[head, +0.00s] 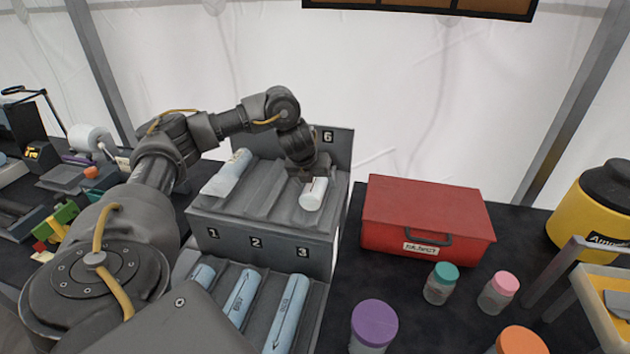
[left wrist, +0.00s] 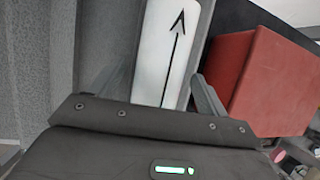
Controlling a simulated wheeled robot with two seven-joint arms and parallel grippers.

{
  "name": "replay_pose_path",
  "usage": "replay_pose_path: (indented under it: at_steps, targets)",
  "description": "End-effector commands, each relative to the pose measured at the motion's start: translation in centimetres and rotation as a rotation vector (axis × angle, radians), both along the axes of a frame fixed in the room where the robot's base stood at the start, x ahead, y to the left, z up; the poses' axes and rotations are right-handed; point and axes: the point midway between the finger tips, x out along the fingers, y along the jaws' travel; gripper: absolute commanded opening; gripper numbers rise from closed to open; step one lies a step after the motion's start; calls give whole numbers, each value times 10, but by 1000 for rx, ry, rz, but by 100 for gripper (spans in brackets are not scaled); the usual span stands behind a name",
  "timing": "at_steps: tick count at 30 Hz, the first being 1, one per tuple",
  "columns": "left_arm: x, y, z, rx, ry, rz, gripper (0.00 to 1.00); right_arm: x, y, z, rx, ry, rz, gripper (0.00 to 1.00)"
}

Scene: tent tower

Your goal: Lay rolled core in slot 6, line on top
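A white rolled core (head: 313,194) lies in the right-hand slot of the upper rack (head: 262,225), the one with label 6 (head: 328,136) behind it. Its far part is hidden by my left gripper (head: 307,176), which points down over it. In the left wrist view the core (left wrist: 168,55) has a black arrow line (left wrist: 174,65) on its upward face, running lengthwise. The left gripper's fingers (left wrist: 160,88) stand on either side of the core, close to it. Whether they press on it is unclear. My right gripper is not in view.
Another pale roll (head: 227,174) lies in the rack's left upper slot; the middle one is empty. Blue rolls (head: 287,316) fill the lower slots. A red box (head: 425,215) stands just right of the rack, with lidded jars (head: 440,284) before it.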

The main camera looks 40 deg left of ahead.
Motion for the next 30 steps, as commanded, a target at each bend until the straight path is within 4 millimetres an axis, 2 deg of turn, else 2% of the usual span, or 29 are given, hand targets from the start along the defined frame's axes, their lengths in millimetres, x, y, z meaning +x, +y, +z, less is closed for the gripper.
replay_pose_path:
  at_steps: [8,11,15,18,22,30]
  targets:
    - [-1,0,-1,1,3,0,79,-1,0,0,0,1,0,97]
    - [-3,-1,6,0,1,-2,79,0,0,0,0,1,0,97]
    - [-11,-1,26,1,-3,-2,79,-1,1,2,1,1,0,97]
    - [-19,-2,51,2,-4,-2,79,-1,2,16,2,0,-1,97]
    - [-30,-4,73,2,-4,-2,79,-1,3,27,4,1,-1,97]
    - [-43,-6,96,0,-1,0,79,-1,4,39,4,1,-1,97]
